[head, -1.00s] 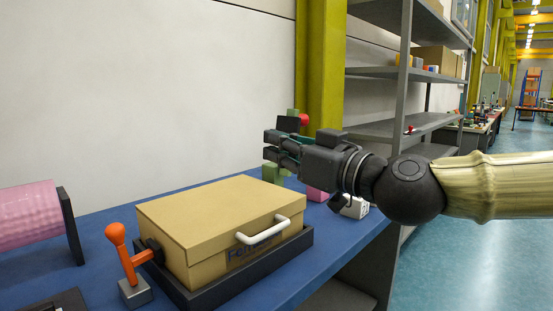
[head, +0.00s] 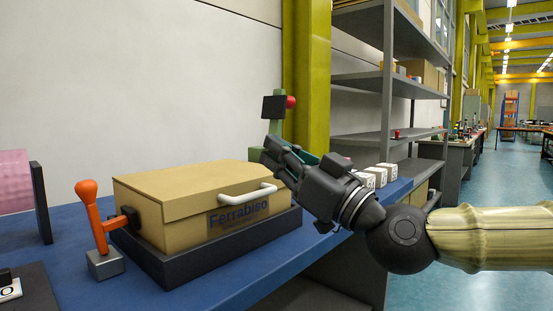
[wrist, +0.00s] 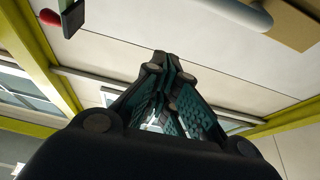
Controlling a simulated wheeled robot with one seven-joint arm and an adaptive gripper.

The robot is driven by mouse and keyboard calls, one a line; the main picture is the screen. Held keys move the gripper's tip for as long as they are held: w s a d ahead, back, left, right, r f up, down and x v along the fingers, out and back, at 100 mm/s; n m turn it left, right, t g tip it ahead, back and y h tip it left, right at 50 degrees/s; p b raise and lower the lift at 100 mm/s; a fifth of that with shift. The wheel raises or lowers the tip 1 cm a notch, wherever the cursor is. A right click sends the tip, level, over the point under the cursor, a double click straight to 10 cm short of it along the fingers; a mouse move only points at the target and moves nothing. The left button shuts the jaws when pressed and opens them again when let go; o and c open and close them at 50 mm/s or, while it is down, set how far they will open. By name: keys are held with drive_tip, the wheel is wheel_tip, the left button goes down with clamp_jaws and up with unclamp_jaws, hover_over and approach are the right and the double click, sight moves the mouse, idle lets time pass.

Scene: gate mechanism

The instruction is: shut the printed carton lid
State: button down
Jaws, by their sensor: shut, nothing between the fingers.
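The tan carton (head: 180,222), printed "Ferrabiso" on its front, sits in a dark tray (head: 222,248) on the blue bench. Its lid (head: 180,183) lies down over the box; I cannot tell if it is fully seated. A white handle (head: 247,193) is on the front of the lid. My gripper (head: 270,153) is shut and empty, just behind and above the handle's right end in the head view, apparently apart from it. In the wrist view the closed fingers (wrist: 163,62) show, with the white handle (wrist: 250,14) at the top and part of the carton (wrist: 290,22) beyond.
An orange lever (head: 92,215) on a grey block stands left of the carton. A pink cylinder (head: 15,183) stands further left. A green post (head: 277,128) with a black box and red knob rises behind my gripper. White blocks (head: 375,176) lie to the right.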

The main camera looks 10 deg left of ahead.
drive_tip(key=shift+d+f+b, duration=0.2)
drive_tip(key=shift+f+b, duration=1.85)
drive_tip(key=shift+f, duration=0.65)
drive_tip(key=shift+f+y, duration=0.1)
drive_tip(key=shift+y, duration=0.2)
